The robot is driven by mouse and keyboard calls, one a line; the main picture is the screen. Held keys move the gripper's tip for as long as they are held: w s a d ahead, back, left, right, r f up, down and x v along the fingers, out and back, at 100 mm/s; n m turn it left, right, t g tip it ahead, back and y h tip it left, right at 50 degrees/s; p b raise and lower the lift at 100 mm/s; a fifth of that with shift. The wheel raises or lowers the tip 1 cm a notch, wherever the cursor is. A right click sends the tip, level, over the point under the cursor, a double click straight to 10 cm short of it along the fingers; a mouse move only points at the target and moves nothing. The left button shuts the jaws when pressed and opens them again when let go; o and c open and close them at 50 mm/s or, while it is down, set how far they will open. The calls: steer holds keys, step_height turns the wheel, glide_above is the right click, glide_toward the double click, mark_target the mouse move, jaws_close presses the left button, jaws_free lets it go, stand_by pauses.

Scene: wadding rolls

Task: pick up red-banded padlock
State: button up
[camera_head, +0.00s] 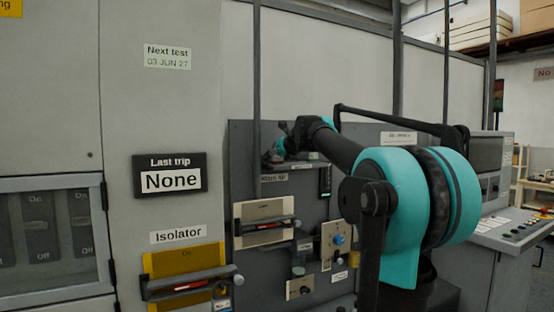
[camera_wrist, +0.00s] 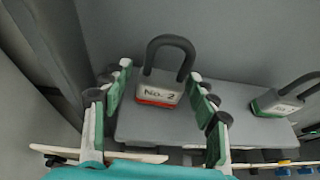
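The red-banded padlock (camera_wrist: 160,89) stands upright on a grey shelf (camera_wrist: 145,122) in the wrist view. It has a white body marked "No. 2", a red band along its bottom and a dark shackle on top. My gripper (camera_wrist: 161,70) is open, with its green-padded fingers on the left and right of the padlock. Gaps seem to show between the pads and the body.
A green-banded padlock (camera_wrist: 278,102) stands to the right on the same shelf, outside my fingers. A grey wall rises behind the shelf. In the head view, a switch with a long handle (camera_head: 265,226) and a blue knob (camera_head: 338,239) sit on the panel below.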

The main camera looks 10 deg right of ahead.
steer(key=c, duration=1.1)
step_height(320, 180, up, 20)
